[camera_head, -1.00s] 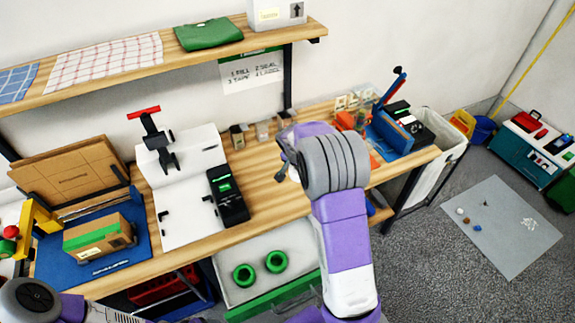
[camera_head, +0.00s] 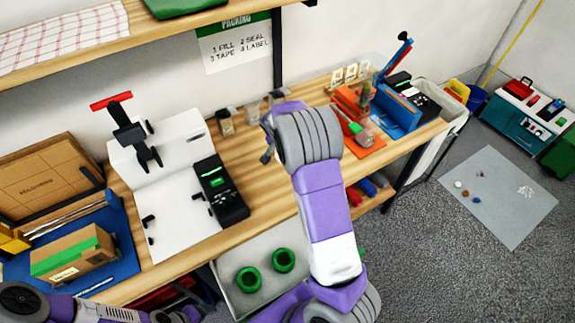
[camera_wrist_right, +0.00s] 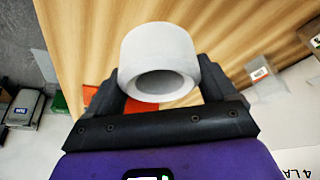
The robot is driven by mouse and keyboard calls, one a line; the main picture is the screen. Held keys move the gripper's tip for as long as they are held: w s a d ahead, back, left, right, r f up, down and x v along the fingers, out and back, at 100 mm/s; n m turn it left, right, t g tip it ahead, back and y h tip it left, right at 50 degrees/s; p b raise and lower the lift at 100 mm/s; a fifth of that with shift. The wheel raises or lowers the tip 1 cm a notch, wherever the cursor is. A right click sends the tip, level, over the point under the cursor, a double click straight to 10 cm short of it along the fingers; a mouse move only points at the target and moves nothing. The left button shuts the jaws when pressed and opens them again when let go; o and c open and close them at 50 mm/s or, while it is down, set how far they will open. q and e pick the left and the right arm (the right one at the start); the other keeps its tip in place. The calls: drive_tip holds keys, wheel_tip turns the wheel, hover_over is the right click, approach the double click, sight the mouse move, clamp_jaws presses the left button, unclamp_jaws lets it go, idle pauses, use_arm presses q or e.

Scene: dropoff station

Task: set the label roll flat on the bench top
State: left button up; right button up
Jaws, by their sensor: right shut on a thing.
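The label roll (camera_wrist_right: 159,62) is a short white tube with an open core, seen in the right wrist view. My right gripper (camera_wrist_right: 160,88) is shut on it, one dark finger on each side. The core opening faces the lower edge of that view. The wooden bench top (camera_head: 262,192) lies beyond it; it also fills much of the wrist view (camera_wrist_right: 235,35). I cannot tell the height of the roll above the wood. In the head view my right gripper (camera_head: 268,142) is over the middle of the bench, and the roll is not clearly visible.
Bare wood lies between.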

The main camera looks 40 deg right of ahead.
wheel_tip(320, 180, down, 8)
drive_tip(key=shift+f, duration=0.35)
drive_tip(key=shift+b, duration=0.3)
drive_tip(key=shift+f, duration=0.15)
drive_tip(key=o, duration=0.9)
